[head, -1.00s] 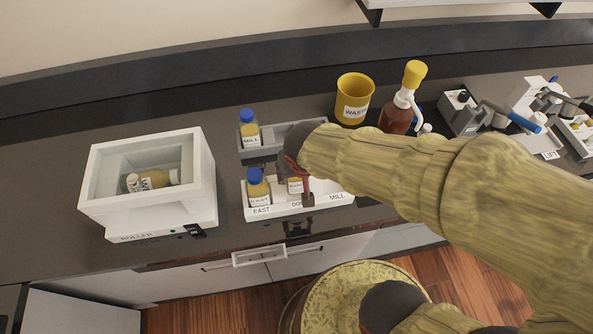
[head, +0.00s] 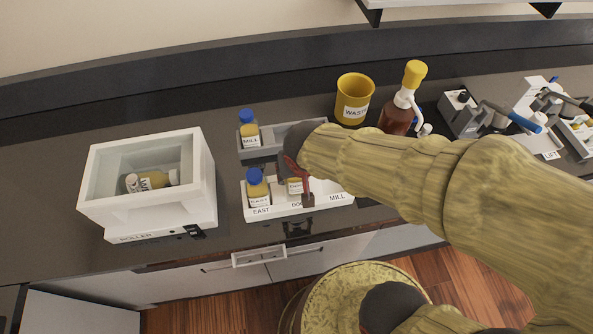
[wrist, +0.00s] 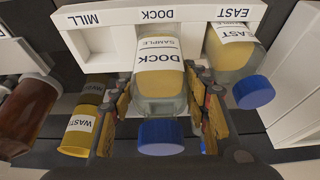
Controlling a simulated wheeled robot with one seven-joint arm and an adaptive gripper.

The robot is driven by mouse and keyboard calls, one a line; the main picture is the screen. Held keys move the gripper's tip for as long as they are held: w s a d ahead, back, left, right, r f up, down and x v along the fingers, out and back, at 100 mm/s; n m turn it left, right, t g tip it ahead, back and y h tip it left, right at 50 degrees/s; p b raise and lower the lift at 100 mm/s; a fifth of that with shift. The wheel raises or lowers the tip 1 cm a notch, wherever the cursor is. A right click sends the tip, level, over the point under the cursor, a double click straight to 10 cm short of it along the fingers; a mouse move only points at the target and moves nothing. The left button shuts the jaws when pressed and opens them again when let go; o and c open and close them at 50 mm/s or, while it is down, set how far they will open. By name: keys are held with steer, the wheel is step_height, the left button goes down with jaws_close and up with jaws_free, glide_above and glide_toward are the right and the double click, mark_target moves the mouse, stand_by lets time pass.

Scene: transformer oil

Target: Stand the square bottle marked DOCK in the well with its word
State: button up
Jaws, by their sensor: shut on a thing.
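The square bottle marked DOCK (wrist: 160,75), with a blue cap and amber contents, is between the fingers of my gripper (wrist: 163,105) in the wrist view. My gripper (head: 298,178) is shut on it. The bottle is at the middle well of the white rack (head: 284,211), in line with the word DOCK. Whether its base touches the well floor is hidden. The EAST bottle (head: 257,189) stands in the EAST well beside it, and it also shows in the wrist view (wrist: 232,52). The MILL well (wrist: 90,45) looks empty.
A grey tray (head: 262,152) behind the rack holds the MILL bottle (head: 249,134). The roller box (head: 205,185) at left holds lying bottles. A yellow waste cup (head: 355,98) and a brown pump bottle (head: 396,118) stand behind my arm.

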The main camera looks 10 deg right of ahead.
steer(key=shift+f+b, duration=2.2)
steer(key=shift+f, duration=0.15)
stand_by(0.4)
steer(key=o, duration=1.7)
steer(key=v, duration=1.2)
